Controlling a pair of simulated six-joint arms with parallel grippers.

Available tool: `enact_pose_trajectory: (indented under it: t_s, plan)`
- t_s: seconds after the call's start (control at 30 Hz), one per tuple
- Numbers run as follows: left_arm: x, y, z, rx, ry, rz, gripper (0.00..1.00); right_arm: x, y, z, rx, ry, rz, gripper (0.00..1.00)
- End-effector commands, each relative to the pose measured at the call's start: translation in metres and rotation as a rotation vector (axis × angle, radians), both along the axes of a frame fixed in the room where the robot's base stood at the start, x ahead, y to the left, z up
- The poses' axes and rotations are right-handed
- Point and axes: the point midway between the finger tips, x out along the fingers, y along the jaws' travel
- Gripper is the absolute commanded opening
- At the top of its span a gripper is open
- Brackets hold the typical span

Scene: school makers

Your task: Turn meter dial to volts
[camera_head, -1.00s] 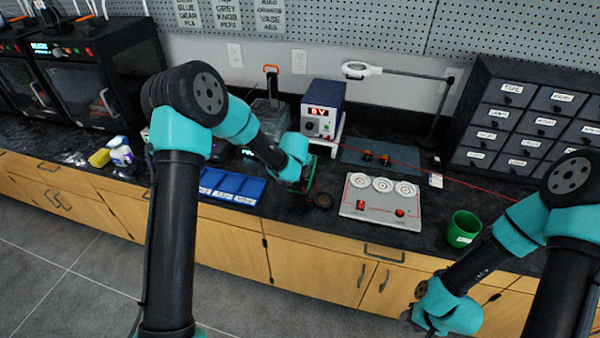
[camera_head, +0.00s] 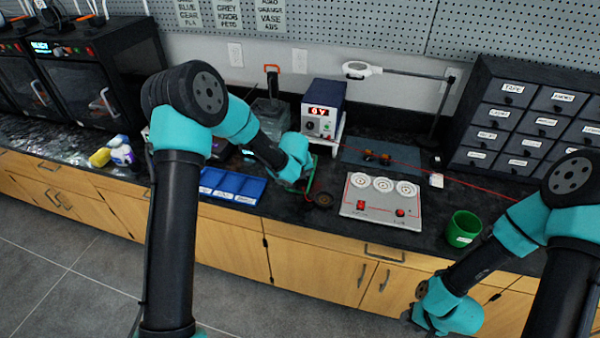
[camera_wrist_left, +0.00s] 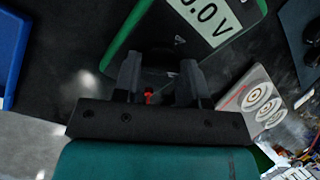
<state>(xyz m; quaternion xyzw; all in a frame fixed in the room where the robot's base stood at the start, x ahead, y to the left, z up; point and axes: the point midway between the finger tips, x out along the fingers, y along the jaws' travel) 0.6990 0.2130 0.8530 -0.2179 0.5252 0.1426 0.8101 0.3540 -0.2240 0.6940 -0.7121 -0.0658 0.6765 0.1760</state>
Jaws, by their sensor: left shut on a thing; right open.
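The green-edged meter (camera_wrist_left: 122,38) lies on the dark bench in the left wrist view, and its lit display (camera_wrist_left: 207,18) appears to read 0.0 V. My left gripper (camera_wrist_left: 160,66) is over the meter's face, its fingers shut on the dial (camera_wrist_left: 160,57). The dial is dark and mostly hidden between the fingers, so its pointer cannot be read. In the head view my left gripper (camera_head: 297,186) covers most of the meter. My right gripper (camera_head: 417,315) is open and empty, low in front of the cabinets at the right.
A blue bin (camera_head: 232,186) stands left of the meter. A small dark round object (camera_head: 323,200) and a grey panel with dials (camera_head: 381,204) lie to the right. A power supply (camera_head: 322,112) stands behind. A green cup (camera_head: 462,228) is at the right front.

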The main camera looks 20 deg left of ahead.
Motion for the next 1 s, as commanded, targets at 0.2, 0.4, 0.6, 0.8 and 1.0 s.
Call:
enact_pose_trajectory:
  t_s: [0.2,0.4,0.6,0.8,1.0]
  plan:
    - [0.000,0.000,0.000,0.000,-0.001,0.001,0.15,0.000,0.000,0.000,0.000,0.000,0.000,0.43]
    - [0.000,0.000,0.000,0.000,-0.001,0.002,0.55,0.000,0.000,0.000,0.000,0.000,0.000,0.43]
    - [0.000,0.000,0.000,-0.001,0.000,0.002,0.64,0.000,0.000,0.000,0.000,0.000,0.000,0.43]
    - [0.000,0.000,0.002,0.000,-0.001,0.002,0.64,0.000,0.000,0.000,0.000,0.000,0.000,0.43]
    - [-0.006,0.000,0.015,0.000,-0.001,0.002,0.64,0.000,0.000,0.000,0.000,0.000,0.000,0.43]
